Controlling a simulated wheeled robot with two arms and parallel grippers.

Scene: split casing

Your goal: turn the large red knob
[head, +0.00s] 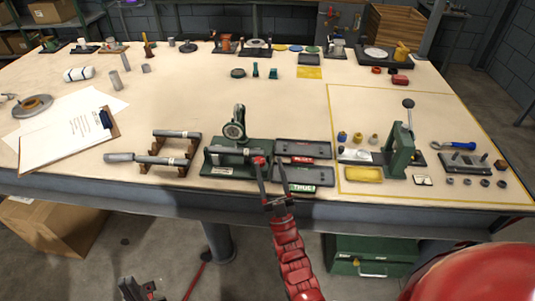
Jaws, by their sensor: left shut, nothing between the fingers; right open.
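A small red knob-like part (259,160) shows at the right end of the green fixture (226,170), which carries a dial gauge (235,131). Which red part is the large knob is hard to tell at this size. My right gripper (271,176), on the red arm, is open at the table's front edge. Its left fingertip overlaps the red part in the picture; whether they touch I cannot tell. Its right finger is over the front of the tray labelled TRUE. My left gripper (140,291) is shut and empty, low at the bottom left, below the table.
Two dark trays (303,148) lie right of the fixture. Grey bars rest on brown stands (166,165) to its left. A green press (400,150) stands inside the yellow outline at right. A clipboard (62,142) lies at left. The table's middle is mostly clear.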

